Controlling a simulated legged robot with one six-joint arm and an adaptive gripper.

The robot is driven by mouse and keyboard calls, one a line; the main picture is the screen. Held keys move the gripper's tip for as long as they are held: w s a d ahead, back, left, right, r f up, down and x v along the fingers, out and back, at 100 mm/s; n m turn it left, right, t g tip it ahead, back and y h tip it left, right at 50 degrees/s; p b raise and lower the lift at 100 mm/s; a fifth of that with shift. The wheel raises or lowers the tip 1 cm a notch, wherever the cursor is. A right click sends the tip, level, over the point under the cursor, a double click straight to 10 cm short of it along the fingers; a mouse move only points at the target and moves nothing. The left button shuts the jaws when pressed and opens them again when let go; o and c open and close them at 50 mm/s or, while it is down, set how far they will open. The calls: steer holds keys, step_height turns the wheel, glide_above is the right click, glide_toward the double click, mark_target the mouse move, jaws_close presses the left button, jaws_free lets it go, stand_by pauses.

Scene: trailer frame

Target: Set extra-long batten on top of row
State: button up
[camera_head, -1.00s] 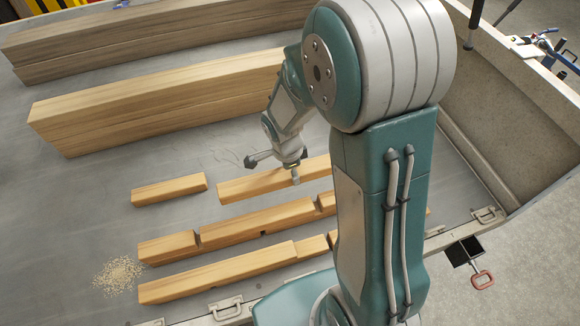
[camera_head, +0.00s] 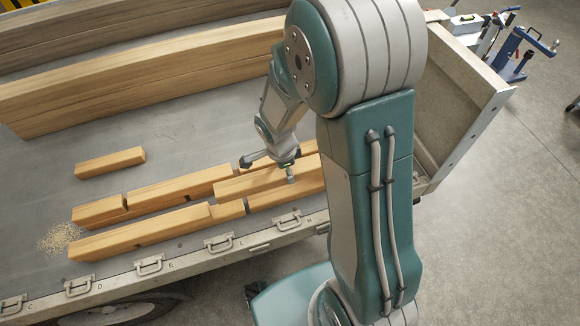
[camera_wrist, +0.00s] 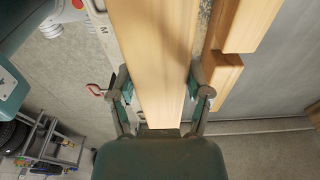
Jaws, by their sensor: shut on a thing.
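My gripper (camera_head: 287,168) is shut on a long wooden batten (camera_head: 240,185), with its fingers on both sides of it. In the wrist view my gripper (camera_wrist: 162,95) has the batten (camera_wrist: 155,50) running lengthwise between the fingers. Two rows of battens lie on the trailer bed: a back row (camera_head: 170,192) and a front row (camera_head: 150,232). Both are made of pieces of differing lengths. In the head view the held batten overlaps the rows' right part; its height above them is hard to tell. My arm hides the right ends.
A short loose batten (camera_head: 110,162) lies behind the rows. Sawdust (camera_head: 60,237) lies at the left. The trailer's latched front edge (camera_head: 180,258) runs before the rows, and its end wall (camera_head: 455,95) rises at the right.

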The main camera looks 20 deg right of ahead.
mark_target(287, 189)
steer(key=shift+f, duration=0.1)
steer(key=shift+w+a+f, duration=0.1)
steer(key=shift+a+f, duration=0.7)
steer(key=shift+f, duration=0.3)
steer(key=shift+d+f, duration=0.85)
steer(key=shift+f, duration=0.55)
steer(key=shift+a+f, duration=0.6)
steer(key=shift+f, duration=0.05)
steer(key=shift+d+f, duration=0.15)
steer(key=shift+d, duration=0.25)
steer(key=o, duration=1.4)
steer(key=shift+c, duration=0.2)
steer(key=shift+a, duration=0.2)
